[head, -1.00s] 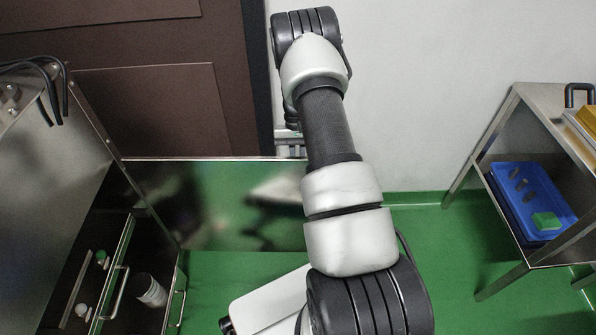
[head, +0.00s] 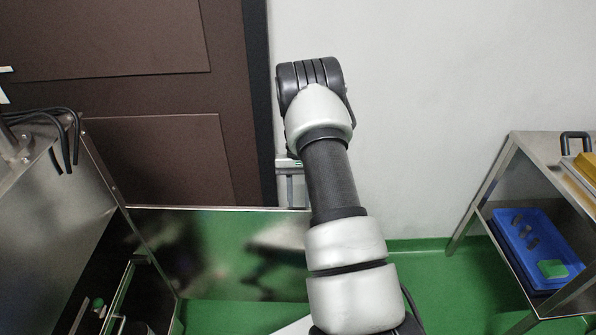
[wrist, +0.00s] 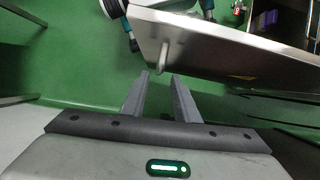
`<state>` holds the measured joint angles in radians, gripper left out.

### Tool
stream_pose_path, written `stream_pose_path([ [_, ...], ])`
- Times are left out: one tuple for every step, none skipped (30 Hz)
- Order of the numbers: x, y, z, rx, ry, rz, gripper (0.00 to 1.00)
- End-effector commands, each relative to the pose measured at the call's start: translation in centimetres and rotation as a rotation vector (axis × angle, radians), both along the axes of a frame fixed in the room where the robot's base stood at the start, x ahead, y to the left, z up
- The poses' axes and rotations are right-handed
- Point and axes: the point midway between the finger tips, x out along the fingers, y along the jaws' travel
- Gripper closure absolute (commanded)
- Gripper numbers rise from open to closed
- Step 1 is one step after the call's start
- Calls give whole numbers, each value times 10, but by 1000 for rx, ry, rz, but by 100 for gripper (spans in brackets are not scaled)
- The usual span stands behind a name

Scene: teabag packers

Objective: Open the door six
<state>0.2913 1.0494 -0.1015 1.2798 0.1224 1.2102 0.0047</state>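No number is legible, so I cannot tell door six by a label. A shiny steel door panel (head: 215,255) stands swung out from the steel cabinet at the left in the head view. The wrist view also shows a steel panel (wrist: 225,50) with a bar handle (wrist: 164,58). My gripper (wrist: 160,77) is open there, its two fingers apart with nothing between them. The handle lies just beyond the fingertips. In the head view only part of my gripper's body shows beside the panel's far right end; my arm hides the fingers.
A brown panelled door (head: 130,80) is in the back wall. A steel shelf unit (head: 515,180) at right holds a blue tray (head: 515,235) with a green block (head: 552,269). Green floor is clear between.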

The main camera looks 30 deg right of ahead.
Motion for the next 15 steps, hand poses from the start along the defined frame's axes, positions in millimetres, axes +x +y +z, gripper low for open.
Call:
stream_pose_path([
  [6, -3, 15, -1, -5, 0, 72],
  [8, -4, 22, -1, -4, 0, 72],
  [12, -5, 31, 0, -3, 0, 72],
  [15, -6, 38, -1, -4, 0, 72],
  [17, -7, 45, 0, -3, 1, 72],
  [20, -8, 53, 0, -4, 1, 72],
  [23, -9, 60, 0, -3, 1, 72],
  [25, -10, 65, 0, -3, 1, 72],
  [28, -11, 73, 0, -3, 1, 72],
  [29, -12, 77, 0, -3, 1, 72],
  [31, -13, 82, 1, -3, 1, 72],
  [33, -14, 87, 2, -3, 1, 72],
  [34, -14, 90, 2, -2, 1, 72],
  [36, -15, 94, 2, -2, 1, 72],
  [37, -15, 97, 2, -2, 1, 72],
])
